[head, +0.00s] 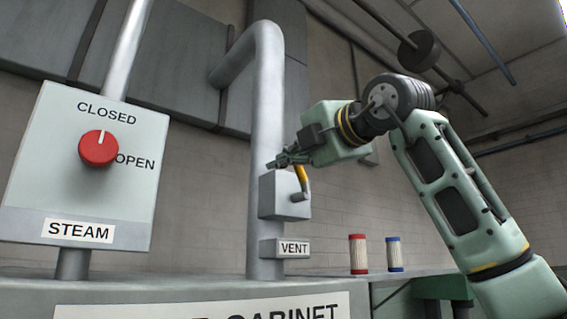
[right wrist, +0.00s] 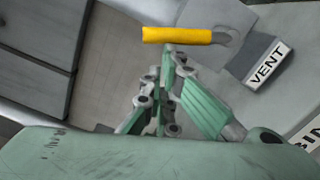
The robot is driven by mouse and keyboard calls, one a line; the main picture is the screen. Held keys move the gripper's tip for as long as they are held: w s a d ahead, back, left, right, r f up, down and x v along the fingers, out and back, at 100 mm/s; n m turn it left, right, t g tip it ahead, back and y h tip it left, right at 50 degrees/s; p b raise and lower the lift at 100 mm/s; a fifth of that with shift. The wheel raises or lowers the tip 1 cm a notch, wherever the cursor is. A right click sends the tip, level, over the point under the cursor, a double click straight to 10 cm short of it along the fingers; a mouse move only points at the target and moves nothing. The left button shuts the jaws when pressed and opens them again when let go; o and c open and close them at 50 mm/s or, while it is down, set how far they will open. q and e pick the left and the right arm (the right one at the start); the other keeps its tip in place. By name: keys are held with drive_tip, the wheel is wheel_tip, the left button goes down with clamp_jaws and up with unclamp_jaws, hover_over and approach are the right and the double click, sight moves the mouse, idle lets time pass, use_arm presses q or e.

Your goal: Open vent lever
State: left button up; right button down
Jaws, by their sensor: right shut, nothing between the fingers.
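The vent lever (head: 301,178) has a yellow grip and a grey pivot on the grey box of the vertical pipe, above the VENT label (head: 294,248). In the head view its grip points upward from the pivot. In the right wrist view the yellow grip (right wrist: 178,35) lies across, just past the fingertips. My right gripper (head: 276,162) is shut and empty at the upper end of the lever; its fingers (right wrist: 168,62) also show in the right wrist view. I cannot tell whether they touch the grip. My left gripper is not in view.
A STEAM panel (head: 140,205) with a red knob (head: 98,148) stands at left, its mark toward CLOSED. A red-capped cylinder (head: 358,255) and a blue-capped one (head: 394,255) stand right of the pipe (head: 267,110). A cabinet (head: 200,288) fills the lower front.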

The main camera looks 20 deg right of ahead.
drive_tip(key=shift+w+d+r+m+p, duration=0.25)
drive_tip(key=shift+d+r+m+p, duration=0.15)
drive_tip(key=shift+d+r+m, duration=0.3)
drive_tip(key=shift+w+d+r+m+p, duration=0.25)
drive_tip(key=shift+d+r+m+p, duration=0.25)
drive_tip(key=shift+m, duration=0.3)
drive_tip(key=shift+d, duration=0.1)
